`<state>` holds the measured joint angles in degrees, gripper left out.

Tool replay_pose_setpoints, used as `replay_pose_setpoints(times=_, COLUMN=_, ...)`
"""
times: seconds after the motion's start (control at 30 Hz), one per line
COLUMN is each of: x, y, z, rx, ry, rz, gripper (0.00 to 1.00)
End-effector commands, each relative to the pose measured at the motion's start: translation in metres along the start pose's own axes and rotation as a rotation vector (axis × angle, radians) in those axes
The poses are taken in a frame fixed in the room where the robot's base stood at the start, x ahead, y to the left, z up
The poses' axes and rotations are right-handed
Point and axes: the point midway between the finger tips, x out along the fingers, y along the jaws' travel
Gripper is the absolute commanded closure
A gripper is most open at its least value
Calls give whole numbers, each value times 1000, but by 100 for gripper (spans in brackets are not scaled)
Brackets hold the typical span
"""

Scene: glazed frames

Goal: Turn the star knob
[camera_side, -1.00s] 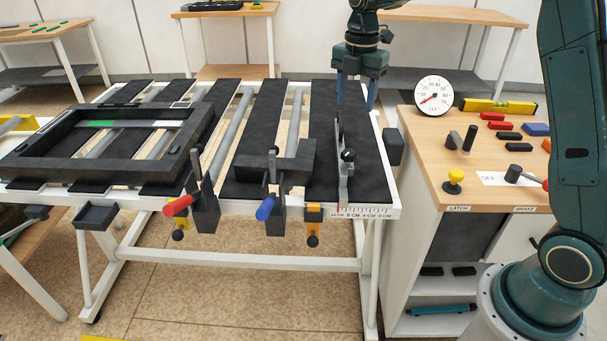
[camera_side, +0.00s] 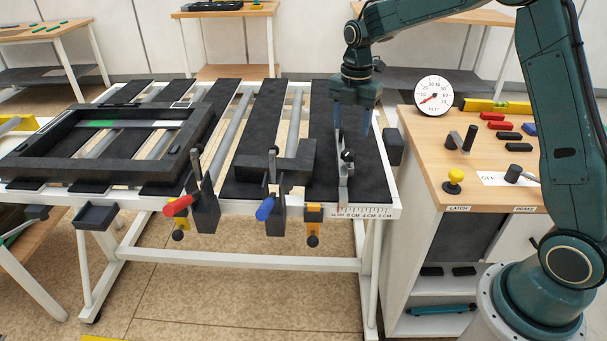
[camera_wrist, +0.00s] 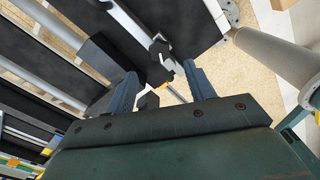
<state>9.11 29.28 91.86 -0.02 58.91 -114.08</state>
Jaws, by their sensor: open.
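A small black knob (camera_side: 348,156), which I take for the star knob, sits on a grey metal stop (camera_side: 343,185) at the front right of the slatted bench, by the ruler. My gripper (camera_side: 351,132) points down just above and behind this knob, its two blue-grey fingers apart and empty. In the wrist view, my gripper (camera_wrist: 160,70) is open, with a dark lobed knob (camera_wrist: 159,47) just beyond and between the fingertips. The knob appears apart from both fingers. Its lower parts are partly hidden.
A black frame (camera_side: 50,171) lies on the bench's left. Clamps with a red handle (camera_side: 178,206) and a blue handle (camera_side: 265,209) stand along the front edge. A black block (camera_side: 301,155) lies left of the stop. A side cabinet holds a dial gauge (camera_side: 433,96) and yellow button (camera_side: 455,176).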

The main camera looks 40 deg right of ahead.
Motion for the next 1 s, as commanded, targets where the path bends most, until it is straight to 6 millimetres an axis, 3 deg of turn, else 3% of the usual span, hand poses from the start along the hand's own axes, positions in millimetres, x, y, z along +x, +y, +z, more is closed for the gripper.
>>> replay_pose_setpoints(times=0.3, x=48, y=-1, z=0, rx=0, ry=1, rz=-2, gripper=46)
replay_pose_setpoints(times=0.5, x=68, y=0, z=0, rx=0, ry=1, rz=-2, gripper=46)
replay_pose_setpoints(times=0.93, x=75, y=0, z=0, rx=1, ry=0, rz=1, gripper=46)
replay_pose_setpoints(times=1.0, x=75, y=0, z=0, rx=1, ry=0, rz=1, gripper=56)
